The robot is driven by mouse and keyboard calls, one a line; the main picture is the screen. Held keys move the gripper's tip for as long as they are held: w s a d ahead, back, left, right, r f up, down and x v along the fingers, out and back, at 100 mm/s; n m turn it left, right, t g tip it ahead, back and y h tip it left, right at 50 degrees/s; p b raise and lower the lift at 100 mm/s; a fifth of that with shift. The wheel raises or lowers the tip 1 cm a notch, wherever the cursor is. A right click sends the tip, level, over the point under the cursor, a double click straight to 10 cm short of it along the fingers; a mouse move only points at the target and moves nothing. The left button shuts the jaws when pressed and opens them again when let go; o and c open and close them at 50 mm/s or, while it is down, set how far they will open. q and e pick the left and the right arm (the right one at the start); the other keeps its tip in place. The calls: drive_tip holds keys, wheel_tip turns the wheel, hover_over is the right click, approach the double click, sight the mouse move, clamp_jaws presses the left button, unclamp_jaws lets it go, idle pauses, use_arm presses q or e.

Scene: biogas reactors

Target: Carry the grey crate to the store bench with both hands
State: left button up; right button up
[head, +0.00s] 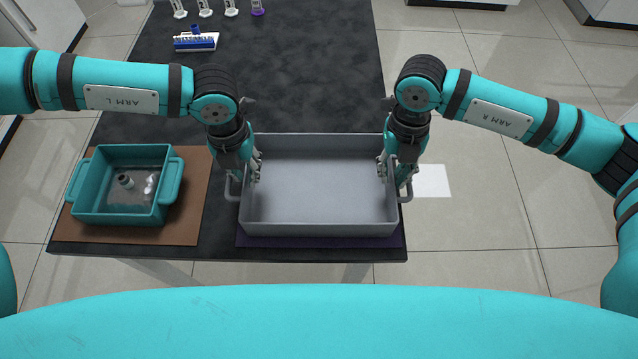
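The grey crate (320,190) is an empty, shallow open tray near the front of the dark bench (300,80), above a purple mat (320,242). I cannot tell whether it touches the mat. It has a bar handle at its left and right ends. My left gripper (249,170) points down at the left handle, with finger parts showing just inside the crate's left wall. My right gripper (391,172) is at the right handle in the same way. The wrists hide most of the fingers, so their closing on the handles is not clear.
A teal crate (90,213) with small items inside stands on a brown mat (196,200) at the left. A blue and white rack (196,42) and several small bottles stand at the back left. Right of the bench is tiled floor with a white patch (431,181).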

use_arm(q)
clamp_jaws()
use_arm(e)
clamp_jaws()
